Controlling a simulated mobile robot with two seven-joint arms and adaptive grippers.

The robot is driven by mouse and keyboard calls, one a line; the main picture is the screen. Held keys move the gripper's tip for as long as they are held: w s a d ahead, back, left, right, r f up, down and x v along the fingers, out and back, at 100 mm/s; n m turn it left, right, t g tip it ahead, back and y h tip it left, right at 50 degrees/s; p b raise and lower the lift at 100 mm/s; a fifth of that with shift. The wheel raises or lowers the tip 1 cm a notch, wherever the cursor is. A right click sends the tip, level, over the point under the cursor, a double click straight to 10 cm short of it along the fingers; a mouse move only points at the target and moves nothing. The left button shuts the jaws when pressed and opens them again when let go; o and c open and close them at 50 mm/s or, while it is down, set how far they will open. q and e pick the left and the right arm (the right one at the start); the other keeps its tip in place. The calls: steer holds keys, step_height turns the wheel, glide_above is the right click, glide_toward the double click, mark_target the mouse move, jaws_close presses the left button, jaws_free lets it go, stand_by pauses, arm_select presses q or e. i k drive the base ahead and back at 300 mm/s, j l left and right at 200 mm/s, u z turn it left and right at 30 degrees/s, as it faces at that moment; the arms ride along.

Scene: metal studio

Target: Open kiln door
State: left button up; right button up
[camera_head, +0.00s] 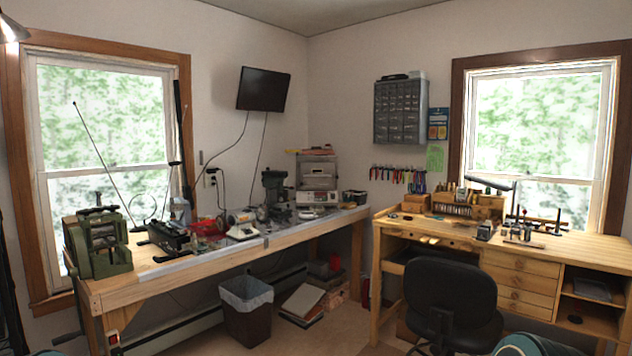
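A boxy grey and white appliance (317,177), which looks like the kiln, stands at the far right end of the long workbench against the back corner. Its lower front is pale with small dark details. The upper part is grey, and a few flat items lie on top. It is small in the picture, and I cannot tell whether its door is open or shut. Neither of my grippers is in view. Teal rounded parts at the lower edge look like pieces of my own arms.
The long wooden workbench (195,272) holds several tools, including a green rolling mill (98,245). A lined bin (246,310) and boxes sit on the floor beside it. A black chair (450,300) stands before the right desk (520,262). Some floor between them is clear.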

mark_target(306, 168)
steer(key=i+z, duration=0.2)
steer(key=i, duration=2.2)
steer(key=i+j+z, duration=0.1)
steer(key=i, duration=1)
steer(key=i+j, duration=0.1)
steer(key=i, duration=1.05)
